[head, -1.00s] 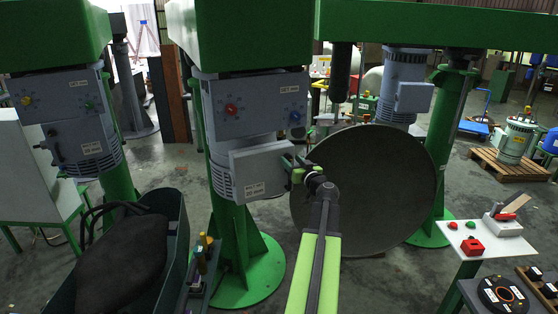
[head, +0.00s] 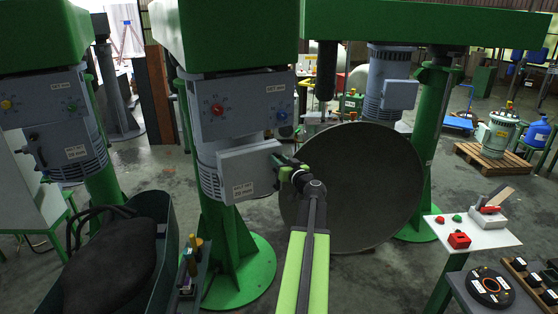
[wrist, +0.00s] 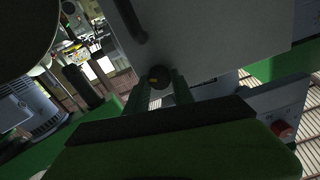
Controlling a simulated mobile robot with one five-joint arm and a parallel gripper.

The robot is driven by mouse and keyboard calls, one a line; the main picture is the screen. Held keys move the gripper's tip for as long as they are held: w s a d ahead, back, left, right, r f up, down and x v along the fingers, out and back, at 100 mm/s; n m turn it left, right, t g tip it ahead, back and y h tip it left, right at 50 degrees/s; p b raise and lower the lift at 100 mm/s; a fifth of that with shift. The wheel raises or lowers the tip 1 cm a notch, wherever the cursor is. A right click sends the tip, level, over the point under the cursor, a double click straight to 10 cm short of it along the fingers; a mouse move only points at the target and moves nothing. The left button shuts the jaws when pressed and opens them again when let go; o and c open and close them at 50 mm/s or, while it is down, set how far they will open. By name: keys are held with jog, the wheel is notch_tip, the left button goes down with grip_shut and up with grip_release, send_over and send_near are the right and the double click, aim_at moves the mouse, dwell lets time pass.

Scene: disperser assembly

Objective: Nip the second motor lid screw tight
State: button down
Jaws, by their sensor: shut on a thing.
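The motor lid (head: 235,165) is a light grey box with a label reading 20 mm, on the front of the middle grey motor (head: 208,180). My gripper (head: 278,161) is at the lid's right edge. In the wrist view my gripper (wrist: 160,92) is shut on a small dark round screw head (wrist: 158,75) with a yellowish centre, against the lid's grey face (wrist: 215,45). The fingers hide the screw in the head view. I cannot tell how deep the screw sits. I cannot make out another lid screw.
A large dark dish (head: 350,190) stands close to the right of my arm. A green bin (head: 165,210) with a black bag is at left. A white stand (head: 480,238) with red and green pieces is at right. A red knob (wrist: 283,130) shows in the wrist view.

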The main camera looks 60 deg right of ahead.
jog(key=m, duration=1.1)
jog(key=shift+f+m, duration=0.1)
jog(key=shift+m, duration=0.3)
jog(key=m, duration=1.1)
jog(key=shift+m, duration=0.5)
jog(key=c, duration=1.1)
grip_release()
